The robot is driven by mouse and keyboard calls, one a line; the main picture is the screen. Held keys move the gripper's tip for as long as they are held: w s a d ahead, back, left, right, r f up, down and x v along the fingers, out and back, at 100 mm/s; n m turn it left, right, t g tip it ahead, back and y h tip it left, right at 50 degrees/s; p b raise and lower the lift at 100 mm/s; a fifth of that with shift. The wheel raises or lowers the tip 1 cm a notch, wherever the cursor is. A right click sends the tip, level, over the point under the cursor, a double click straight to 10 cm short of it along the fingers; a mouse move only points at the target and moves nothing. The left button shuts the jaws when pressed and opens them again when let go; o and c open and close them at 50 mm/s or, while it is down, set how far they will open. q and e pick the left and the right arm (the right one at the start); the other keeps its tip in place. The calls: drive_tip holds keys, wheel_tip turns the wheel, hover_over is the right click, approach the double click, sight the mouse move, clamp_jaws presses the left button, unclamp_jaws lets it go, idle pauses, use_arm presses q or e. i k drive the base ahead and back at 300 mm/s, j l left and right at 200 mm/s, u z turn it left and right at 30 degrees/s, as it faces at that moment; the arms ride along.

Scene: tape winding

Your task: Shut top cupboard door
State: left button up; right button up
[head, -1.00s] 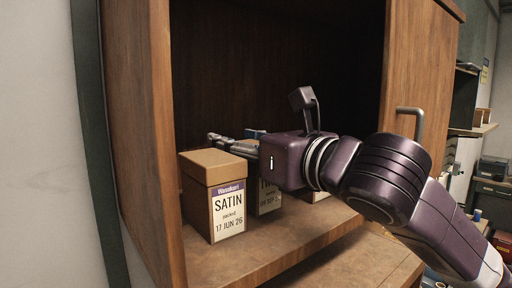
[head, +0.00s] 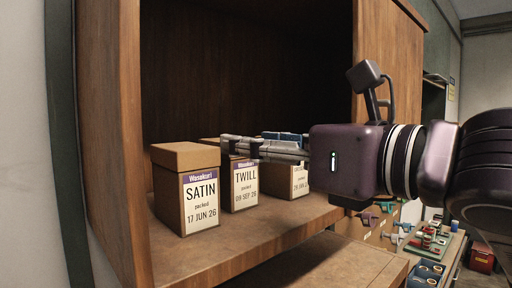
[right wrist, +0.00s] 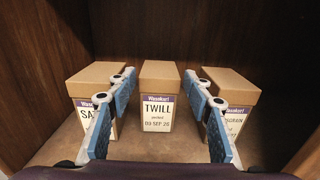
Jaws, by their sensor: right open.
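The top cupboard stands open in the head view, its dark inside (head: 250,70) showing. A brown wooden panel (head: 388,50), which appears to be its door, stands at the right of the opening; its handle is not visible now. My right gripper (head: 232,147) reaches in from the right at the cupboard's mouth, above the shelf boxes. In the right wrist view the right gripper (right wrist: 160,86) is open and empty, with the TWILL box (right wrist: 158,108) beyond, between its fingers. My left gripper is not in view.
On the shelf (head: 235,245) stand the SATIN box (head: 185,190), the TWILL box (head: 240,185) and a third box (head: 299,180), partly covered by my gripper. A bench with coloured tools (head: 430,240) lies at lower right. A red box (head: 481,258) is farther right.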

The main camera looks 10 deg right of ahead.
sight(382, 33)
drive_tip(key=k+l, duration=0.15)
drive_tip(key=l, duration=0.15)
drive_tip(key=k+l, duration=0.1)
drive_tip(key=l, duration=0.25)
drive_tip(key=k+l, duration=0.15)
drive_tip(key=l, duration=0.15)
drive_tip(key=k+l, duration=0.15)
drive_tip(key=l, duration=0.15)
